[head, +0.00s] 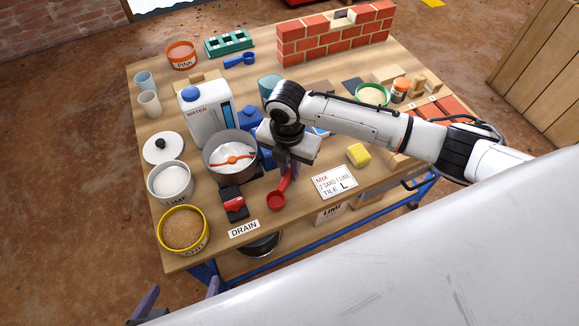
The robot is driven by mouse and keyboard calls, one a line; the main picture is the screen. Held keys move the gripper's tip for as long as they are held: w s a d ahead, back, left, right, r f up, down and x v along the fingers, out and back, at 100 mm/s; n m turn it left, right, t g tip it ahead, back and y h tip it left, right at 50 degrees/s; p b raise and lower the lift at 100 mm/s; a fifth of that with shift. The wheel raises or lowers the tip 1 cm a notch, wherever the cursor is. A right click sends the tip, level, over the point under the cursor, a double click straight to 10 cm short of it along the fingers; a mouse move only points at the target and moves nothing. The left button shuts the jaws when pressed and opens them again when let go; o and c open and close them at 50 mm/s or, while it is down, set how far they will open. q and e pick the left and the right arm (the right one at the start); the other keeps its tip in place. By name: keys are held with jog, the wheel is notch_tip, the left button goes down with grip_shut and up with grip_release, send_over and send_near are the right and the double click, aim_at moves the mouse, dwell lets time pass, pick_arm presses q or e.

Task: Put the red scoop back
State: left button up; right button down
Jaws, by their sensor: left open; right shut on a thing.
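The red scoop (277,201) is near the front edge of the table, its bowl low and its handle running up to my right gripper (287,168). My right gripper is shut on the scoop's handle; whether the bowl touches the tabletop I cannot tell. My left gripper (181,293) is at the bottom left, below the table's front edge, open and empty; only its finger ends show.
Left of the scoop are a red-and-black block (234,203), a grey pot (229,157) with white powder, the LIME pot (171,183) and a yellow-rimmed sand bowl (184,230). A brick wall (335,38) stands behind.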

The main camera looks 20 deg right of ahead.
jog(key=shift+f, duration=0.4)
dwell(0.3)
jog(key=c, duration=1.3)
grip_release()
jog(key=shift+o, duration=0.2)
